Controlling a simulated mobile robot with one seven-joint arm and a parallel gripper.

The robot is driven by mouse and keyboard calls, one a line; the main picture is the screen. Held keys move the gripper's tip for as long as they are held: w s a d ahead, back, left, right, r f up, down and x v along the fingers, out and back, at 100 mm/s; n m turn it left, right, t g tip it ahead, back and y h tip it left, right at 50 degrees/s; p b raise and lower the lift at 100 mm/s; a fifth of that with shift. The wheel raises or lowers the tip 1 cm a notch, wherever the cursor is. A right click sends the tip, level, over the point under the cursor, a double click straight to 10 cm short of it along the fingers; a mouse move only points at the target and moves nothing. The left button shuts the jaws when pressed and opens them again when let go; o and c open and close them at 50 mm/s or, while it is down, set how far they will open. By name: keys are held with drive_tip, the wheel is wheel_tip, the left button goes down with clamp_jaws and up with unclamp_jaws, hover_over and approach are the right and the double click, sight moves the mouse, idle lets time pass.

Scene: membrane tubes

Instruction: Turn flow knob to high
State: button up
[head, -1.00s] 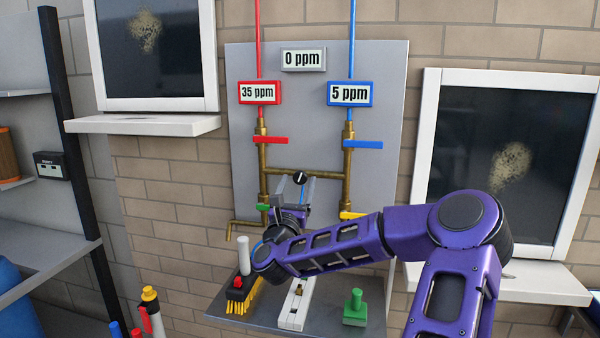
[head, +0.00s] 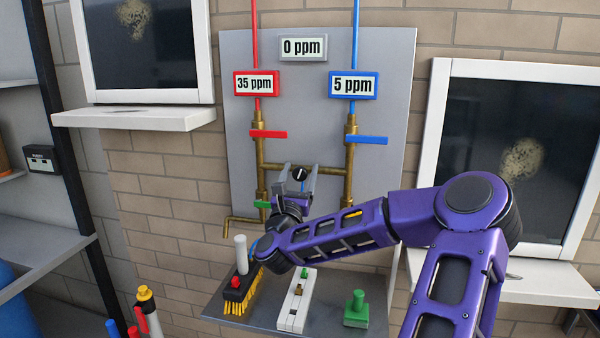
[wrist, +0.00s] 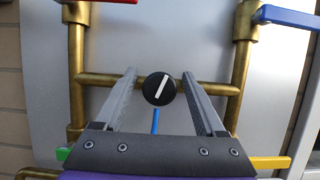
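The flow knob (head: 300,174) is a small round black dial with a white pointer line, mounted on the brass cross pipe of the grey panel. In the wrist view the knob (wrist: 159,89) sits between the two finger tips, and its pointer leans a little right of straight up. My gripper (head: 297,172) is open, with one finger on each side of the knob. In the wrist view gaps show between the knob and both fingers of my gripper (wrist: 160,78). No high or low marks can be read near the knob.
Red (head: 268,134) and blue (head: 366,140) valve handles stick out above the cross pipe, and a green handle (head: 262,204) is at lower left. A shelf (head: 335,318) below holds a brush (head: 241,290), a white block and a green stamp-like object (head: 356,309).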

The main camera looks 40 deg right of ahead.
clamp_jaws()
